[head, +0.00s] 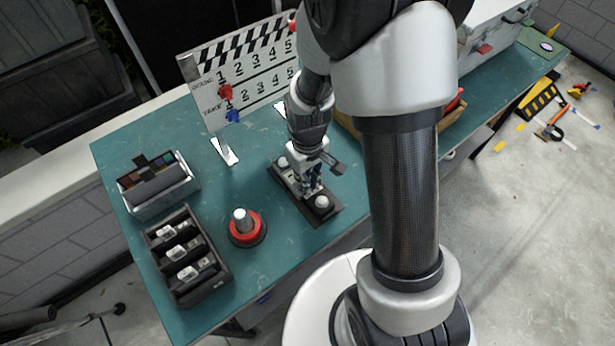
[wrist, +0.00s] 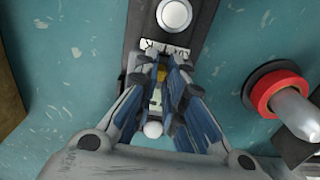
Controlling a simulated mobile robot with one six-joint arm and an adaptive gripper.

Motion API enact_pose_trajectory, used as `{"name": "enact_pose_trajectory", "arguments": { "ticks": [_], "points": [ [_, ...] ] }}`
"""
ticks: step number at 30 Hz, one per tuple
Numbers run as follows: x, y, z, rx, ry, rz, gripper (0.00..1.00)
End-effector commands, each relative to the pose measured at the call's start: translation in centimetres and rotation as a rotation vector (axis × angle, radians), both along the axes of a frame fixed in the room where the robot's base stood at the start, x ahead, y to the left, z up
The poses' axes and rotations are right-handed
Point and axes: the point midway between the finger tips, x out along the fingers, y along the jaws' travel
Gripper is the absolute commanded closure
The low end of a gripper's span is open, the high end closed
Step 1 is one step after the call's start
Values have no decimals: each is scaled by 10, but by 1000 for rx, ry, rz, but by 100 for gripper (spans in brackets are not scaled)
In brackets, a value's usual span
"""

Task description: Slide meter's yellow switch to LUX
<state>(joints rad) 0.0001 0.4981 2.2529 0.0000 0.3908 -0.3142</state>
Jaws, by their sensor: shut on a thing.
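The meter (head: 284,164) lies on a dark base on the teal table, mostly under my gripper (head: 312,184) in the head view. Two white round parts show on it, one on each side of the gripper. In the wrist view the meter (wrist: 174,14) runs up and down the middle, with a white dome near the top and a small label strip below it. The lettering is too small to read. My gripper (wrist: 165,76) is shut on the switch. The fingers hide much of the meter's middle.
A black tray with compartments (head: 168,287), a grey box (head: 147,210) and a clapperboard (head: 211,111) stand farther off. Bare table lies between them.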

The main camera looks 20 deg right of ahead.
Motion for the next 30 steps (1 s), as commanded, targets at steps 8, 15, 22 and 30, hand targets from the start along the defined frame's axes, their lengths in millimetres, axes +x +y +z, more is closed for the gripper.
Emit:
{"name": "enact_pose_trajectory", "arguments": {
  "ticks": [8, 15, 22, 30],
  "points": [
    [0, 0, 0, 0, 0, 0, 100],
    [0, 1, 0, 0, 0, 0, 100],
    [-6, 22, 1, 1, -2, 3, 100],
    [-6, 21, 0, 0, -1, 0, 88]
  ]
}}
